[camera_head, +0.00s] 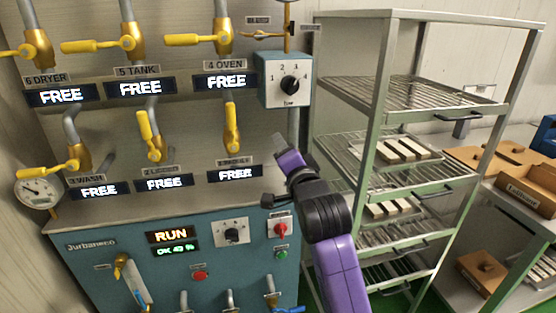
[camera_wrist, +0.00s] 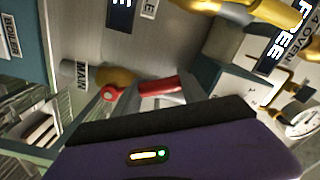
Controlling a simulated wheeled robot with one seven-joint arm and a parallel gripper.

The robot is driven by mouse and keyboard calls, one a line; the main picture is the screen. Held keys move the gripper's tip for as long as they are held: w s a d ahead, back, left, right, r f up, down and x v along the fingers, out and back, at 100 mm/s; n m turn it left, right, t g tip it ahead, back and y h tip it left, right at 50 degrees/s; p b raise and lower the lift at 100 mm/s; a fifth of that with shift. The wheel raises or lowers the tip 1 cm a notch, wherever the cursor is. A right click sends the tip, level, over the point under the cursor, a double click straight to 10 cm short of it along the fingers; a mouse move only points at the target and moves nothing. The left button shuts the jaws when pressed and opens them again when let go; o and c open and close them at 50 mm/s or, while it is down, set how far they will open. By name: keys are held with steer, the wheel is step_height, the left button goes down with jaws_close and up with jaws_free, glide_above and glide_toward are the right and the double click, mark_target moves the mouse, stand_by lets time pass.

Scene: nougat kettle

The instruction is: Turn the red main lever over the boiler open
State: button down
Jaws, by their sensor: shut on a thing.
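The red main lever (camera_wrist: 158,86) shows in the wrist view, with a red round end to its left and a brass valve body (camera_wrist: 115,75) behind it. A "MAIN" label (camera_wrist: 80,75) stands left of the valve. My gripper (camera_wrist: 150,92) is shut on the red lever, its grey fingers around the bar. In the head view my gripper (camera_head: 279,143) is at the right edge of the boiler panel, and the lever is hidden there. Whether the lever is turned cannot be told clearly.
Yellow-handled valves (camera_head: 205,40) with "FREE" displays (camera_head: 225,81) fill the panel to the left. A dial box (camera_head: 286,80) sits just above my gripper. A green wire rack (camera_head: 385,95) stands close on the right, with trays of bars.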

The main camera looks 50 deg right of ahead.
steer(key=d+m, duration=0.1)
steer(key=s+m, duration=0.1)
steer(key=m, duration=0.1)
steer(key=shift+s+d+r+b, duration=0.15)
steer(key=shift+d+r+b, duration=0.15)
steer(key=shift+d+r, duration=0.1)
steer(key=shift+s+d+m, duration=0.25)
steer(key=shift+d+m, duration=0.15)
steer(key=shift+m, duration=0.35)
steer(key=shift+s+d+m, duration=0.2)
steer(key=shift+d+m, duration=0.15)
steer(key=shift+m, duration=0.4)
steer(key=c, duration=0.6)
jaws_free()
steer(key=shift+c, duration=0.2)
steer(key=shift+r, duration=0.1)
steer(key=b+v, duration=0.1)
steer(key=v, duration=0.7)
steer(key=shift+b, duration=0.35)
steer(key=shift+w, duration=0.1)
